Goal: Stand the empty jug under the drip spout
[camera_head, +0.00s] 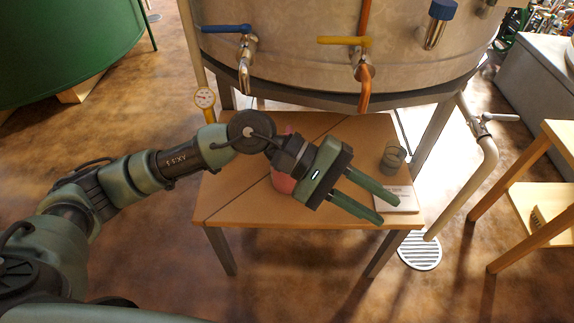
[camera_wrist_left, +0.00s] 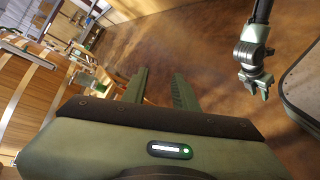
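My left gripper (camera_head: 389,211) reaches over the small wooden table, its two green fingers apart with nothing between them. The parted fingers also show in the left wrist view (camera_wrist_left: 160,74). A pinkish-red object (camera_head: 284,180), possibly the jug, stands on the table behind the gripper's wrist, which hides most of it. A copper spout (camera_head: 364,92) with a yellow lever and a steel spout (camera_head: 245,76) with a blue lever hang from the metal tank above the table. I cannot tell which one drips.
The wooden table (camera_head: 230,207) carries a clear grey glass (camera_head: 392,158) and a pale card (camera_head: 396,197) near its right edge. The tank (camera_head: 300,65) overhangs the back. A pipe with a valve (camera_head: 480,128) stands right, beside wooden shelving (camera_head: 541,205). The table's front left is bare.

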